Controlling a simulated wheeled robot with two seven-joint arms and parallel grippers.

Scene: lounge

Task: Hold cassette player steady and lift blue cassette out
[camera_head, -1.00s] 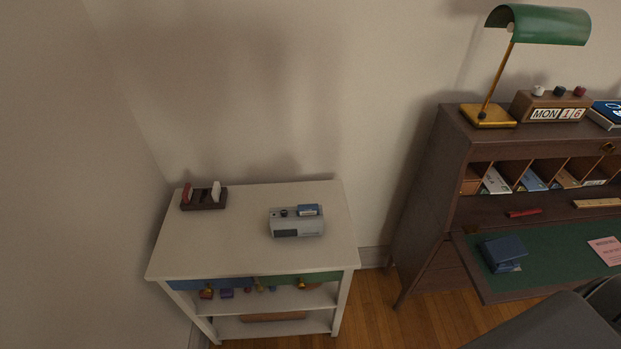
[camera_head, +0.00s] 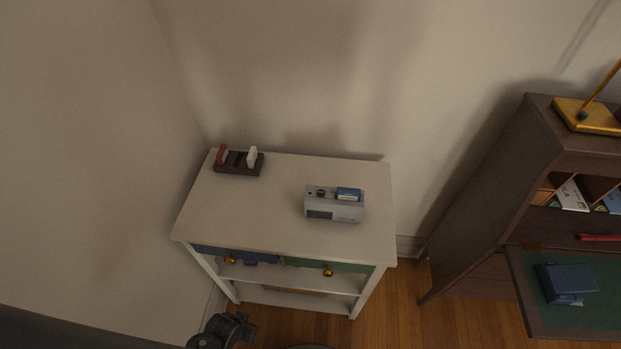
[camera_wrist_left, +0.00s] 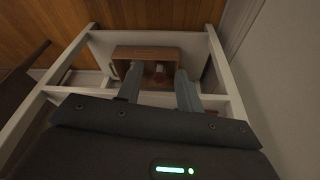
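The grey cassette player (camera_head: 332,208) stands on the white side table, right of its middle. The blue cassette (camera_head: 348,194) sits in the top of the player at its right end, with its upper part showing. A dark part of my left arm (camera_head: 228,330) shows at the bottom edge in the head view, in front of the table and well away from the player. In the left wrist view my left gripper (camera_wrist_left: 158,92) has its two fingers apart with nothing held between them; the table's lower shelves lie beyond. My right gripper is not in view.
The white table (camera_head: 275,225) has a dark rack (camera_head: 238,170) with a red and a white cassette at its back left. Its drawers have brass knobs (camera_head: 328,270). A wooden box (camera_wrist_left: 146,54) shows on a lower shelf. A dark desk (camera_head: 480,200) stands at right. The table's front left is clear.

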